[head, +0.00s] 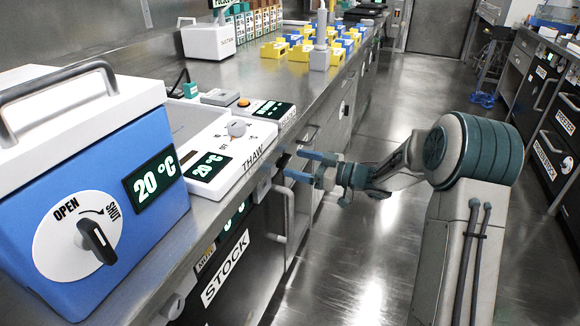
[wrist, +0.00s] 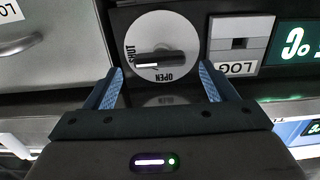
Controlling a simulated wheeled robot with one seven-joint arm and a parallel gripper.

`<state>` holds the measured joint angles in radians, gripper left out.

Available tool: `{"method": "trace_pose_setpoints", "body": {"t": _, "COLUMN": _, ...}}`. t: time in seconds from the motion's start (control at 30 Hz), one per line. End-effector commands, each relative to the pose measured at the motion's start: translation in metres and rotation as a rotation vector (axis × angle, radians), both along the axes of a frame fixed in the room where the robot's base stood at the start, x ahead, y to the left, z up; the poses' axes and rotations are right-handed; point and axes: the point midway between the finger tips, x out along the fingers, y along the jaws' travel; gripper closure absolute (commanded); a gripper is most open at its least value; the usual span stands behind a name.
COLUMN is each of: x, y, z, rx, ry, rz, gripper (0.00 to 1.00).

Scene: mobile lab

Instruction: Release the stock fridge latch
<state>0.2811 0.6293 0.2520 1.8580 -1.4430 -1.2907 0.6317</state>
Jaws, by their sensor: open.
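The stock fridge latch (wrist: 165,58) is a dark bar handle on a round white dial marked SHUT and OPEN. In the wrist view it lies level, its white-marked end toward SHUT. My gripper (wrist: 160,80) is open, its blue fingertips to either side of the dial's lower part. Nothing is between them, and they appear apart from the handle. In the head view my gripper (head: 303,168) is at the counter's front edge, near the fridge front with its STOCK label (head: 226,270). I cannot make out the latch dial there.
A LOG block (wrist: 240,45) and a green display (wrist: 298,40) sit beside the dial. A blue box (head: 110,215) with its own OPEN/SHUT dial and a THAW unit (head: 225,150) stand on the counter. The aisle floor (head: 360,265) is clear.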

Motion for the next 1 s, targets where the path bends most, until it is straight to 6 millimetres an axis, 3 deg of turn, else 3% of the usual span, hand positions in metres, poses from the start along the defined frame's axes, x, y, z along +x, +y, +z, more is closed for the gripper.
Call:
{"method": "trace_pose_setpoints", "body": {"t": 0.2, "x": 0.009, "y": 0.024, "z": -0.001, "rx": -0.002, "ry": -0.002, "rz": 0.0, "gripper": 0.22}}
{"method": "trace_pose_setpoints", "body": {"t": 0.57, "x": 0.011, "y": 0.028, "z": 0.0, "rx": 0.0, "ry": 0.0, "rz": -0.001, "gripper": 0.22}}
{"method": "trace_pose_setpoints", "body": {"t": 0.73, "x": 0.01, "y": 0.028, "z": 0.0, "rx": -0.001, "ry": 0.0, "rz": -0.002, "gripper": 0.66}}
{"method": "trace_pose_setpoints", "body": {"t": 1.0, "x": 0.01, "y": 0.028, "z": 0.0, "rx": -0.005, "ry": -0.012, "rz": -0.002, "gripper": 0.66}}
